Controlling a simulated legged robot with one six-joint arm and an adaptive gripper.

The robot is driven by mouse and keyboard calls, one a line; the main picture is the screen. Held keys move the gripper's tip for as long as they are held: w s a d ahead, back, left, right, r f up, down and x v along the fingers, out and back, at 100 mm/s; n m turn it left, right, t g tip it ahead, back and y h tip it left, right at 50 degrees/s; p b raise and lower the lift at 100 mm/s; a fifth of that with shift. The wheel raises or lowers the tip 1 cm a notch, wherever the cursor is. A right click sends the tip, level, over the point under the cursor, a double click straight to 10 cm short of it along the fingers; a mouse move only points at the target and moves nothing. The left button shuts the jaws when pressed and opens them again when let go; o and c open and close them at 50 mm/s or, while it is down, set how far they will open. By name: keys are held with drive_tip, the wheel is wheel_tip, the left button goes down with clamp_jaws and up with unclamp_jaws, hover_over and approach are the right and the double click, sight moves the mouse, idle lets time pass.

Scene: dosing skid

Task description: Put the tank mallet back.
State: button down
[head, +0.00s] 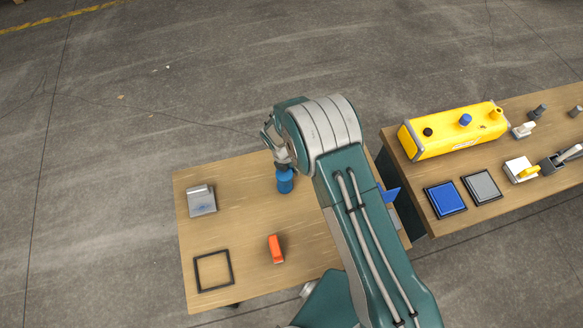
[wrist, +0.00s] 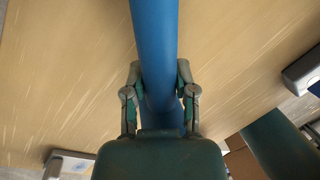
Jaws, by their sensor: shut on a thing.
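My gripper (head: 278,158) is over the back part of the near wooden table. It is shut on a blue thing, seemingly the tank mallet (head: 285,181), whose blue cylindrical part shows just below the fingers. In the wrist view the mallet (wrist: 155,45) is a long blue bar running between the fingers of my gripper (wrist: 160,95) and out of the top of the picture. The rest of its shape is hidden by the gripper and the picture's edge. I cannot tell whether it touches the table.
On the near table (head: 245,225) are a grey metal block (head: 201,201), an orange block (head: 275,249) and an empty black square frame (head: 213,271). A blue piece (head: 390,195) is partly behind my arm. The right table holds a yellow case (head: 455,132) and blue (head: 445,199) and grey (head: 481,187) pads.

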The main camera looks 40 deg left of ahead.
drive_tip(key=shift+c, duration=2)
unclamp_jaws()
